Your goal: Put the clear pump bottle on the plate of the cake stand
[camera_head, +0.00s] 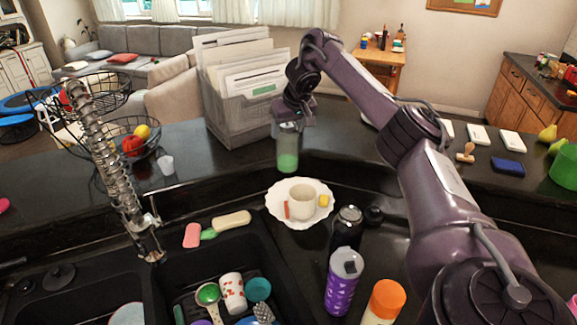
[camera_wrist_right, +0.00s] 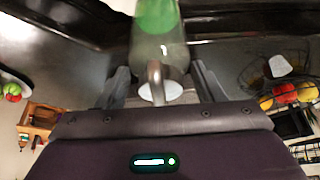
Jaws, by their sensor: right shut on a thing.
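The clear pump bottle (camera_head: 288,153), with green liquid in its lower part, is upright in my right gripper (camera_head: 290,124). It also shows in the right wrist view (camera_wrist_right: 158,38), between the two fingers (camera_wrist_right: 160,85), its metal pump spout facing the camera. The white scalloped plate of the cake stand (camera_head: 277,208) is in front of the bottle in the head view. A white cup (camera_head: 302,201), a red piece and a yellow piece are on the plate. The bottle appears behind the plate; whether it touches the raised counter is unclear. My left gripper is not in view.
A grey file holder (camera_head: 240,118) with papers stands left of the bottle. A dark bottle (camera_head: 346,228), a purple bottle (camera_head: 343,281) and an orange-capped bottle (camera_head: 384,302) are near the plate's right front. The sink (camera_head: 168,285) is at the front left.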

